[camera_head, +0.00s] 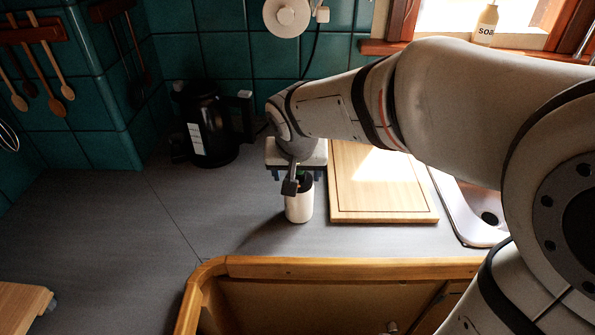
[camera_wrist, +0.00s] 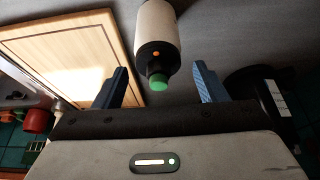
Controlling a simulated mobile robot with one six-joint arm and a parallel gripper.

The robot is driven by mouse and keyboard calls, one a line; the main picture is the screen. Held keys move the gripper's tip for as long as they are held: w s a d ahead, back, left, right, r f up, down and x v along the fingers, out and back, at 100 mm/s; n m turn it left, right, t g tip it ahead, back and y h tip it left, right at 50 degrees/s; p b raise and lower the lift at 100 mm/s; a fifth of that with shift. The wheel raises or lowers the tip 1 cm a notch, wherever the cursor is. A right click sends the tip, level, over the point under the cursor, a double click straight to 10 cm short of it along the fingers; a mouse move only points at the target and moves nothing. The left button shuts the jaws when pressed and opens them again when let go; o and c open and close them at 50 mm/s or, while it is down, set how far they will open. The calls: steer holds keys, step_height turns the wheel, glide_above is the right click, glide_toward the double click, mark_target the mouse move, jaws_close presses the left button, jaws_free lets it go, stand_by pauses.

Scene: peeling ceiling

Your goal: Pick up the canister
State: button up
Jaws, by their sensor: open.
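The canister (camera_head: 299,205) is a white cylinder with a dark top, standing on the grey counter left of the cutting board. In the wrist view the canister (camera_wrist: 158,28) shows a white body, a black collar with an orange dot and a green tip. My gripper (camera_wrist: 156,82) is open, with one blue finger on each side of the canister's green tip and clear space between. In the head view my gripper (camera_head: 293,176) is at the canister's top, and my wrist hides part of it. I cannot tell the exact gap there.
A wooden cutting board (camera_head: 377,185) lies close on the right, with a metal sink (camera_head: 470,205) beyond it. A black kettle (camera_head: 208,125) stands at the back left. A wooden-edged opening (camera_head: 340,267) is in front.

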mark_target(299, 198)
steer(key=shift+o, duration=0.7)
steer(key=shift+w+a+f, duration=0.1)
steer(key=shift+w+f, duration=0.05)
steer(key=shift+f, duration=0.2)
steer(key=o, duration=0.3)
steer(key=x, duration=0.2)
steer(key=p+x, duration=0.1)
steer(key=x, duration=0.4)
steer(key=shift+w+d, duration=0.15)
steer(key=shift+d, duration=0.15)
steer(key=shift+o, duration=0.2)
steer(key=shift+r, duration=0.1)
steer(key=c, duration=1.6)
